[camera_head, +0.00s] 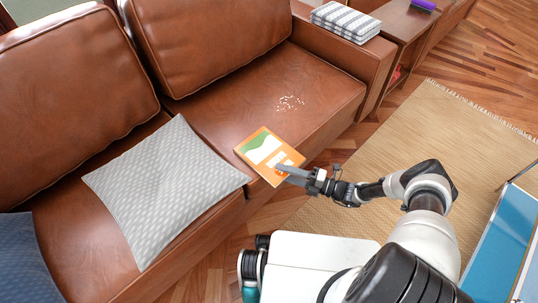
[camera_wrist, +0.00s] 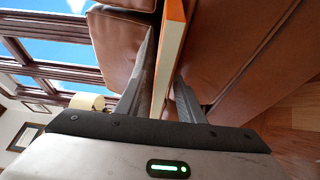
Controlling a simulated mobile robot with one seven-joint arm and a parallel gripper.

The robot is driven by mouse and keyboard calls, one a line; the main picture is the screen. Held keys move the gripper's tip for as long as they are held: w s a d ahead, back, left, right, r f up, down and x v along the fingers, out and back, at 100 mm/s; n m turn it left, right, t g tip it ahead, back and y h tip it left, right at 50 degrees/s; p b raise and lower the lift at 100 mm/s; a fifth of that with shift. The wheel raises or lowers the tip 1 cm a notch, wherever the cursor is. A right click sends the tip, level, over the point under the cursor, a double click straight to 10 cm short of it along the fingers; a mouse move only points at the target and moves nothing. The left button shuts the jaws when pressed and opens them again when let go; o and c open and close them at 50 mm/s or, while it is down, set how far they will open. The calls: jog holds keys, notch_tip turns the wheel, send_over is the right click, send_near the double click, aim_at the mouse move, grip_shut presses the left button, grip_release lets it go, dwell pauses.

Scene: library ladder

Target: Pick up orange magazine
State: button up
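The orange magazine (camera_head: 269,155) has a green and white picture on its cover. In the head view it lies cover up at the front edge of the brown sofa seat, its near end seeming to jut past the edge. My gripper (camera_head: 285,169) is at its near right side, one finger over the cover. In the wrist view the magazine (camera_wrist: 167,60) shows edge-on, with an orange cover and pale pages, between the two fingers of my gripper (camera_wrist: 166,62). The fingers stand apart on either side of it. Contact with the fingers is hard to make out.
The brown leather sofa (camera_head: 225,128) fills the left and middle. A grey patterned cushion (camera_head: 163,188) lies left of the magazine. Small pale crumbs (camera_head: 290,103) lie on the seat behind. A striped folded cloth (camera_head: 346,21) is on the armrest. A blue-topped table (camera_head: 503,240) stands at right.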

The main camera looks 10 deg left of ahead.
jog(key=shift+a, duration=0.2)
jog(key=shift+w, duration=0.1)
jog(key=shift+c, duration=0.4)
grip_shut()
jog(key=shift+r, duration=0.1)
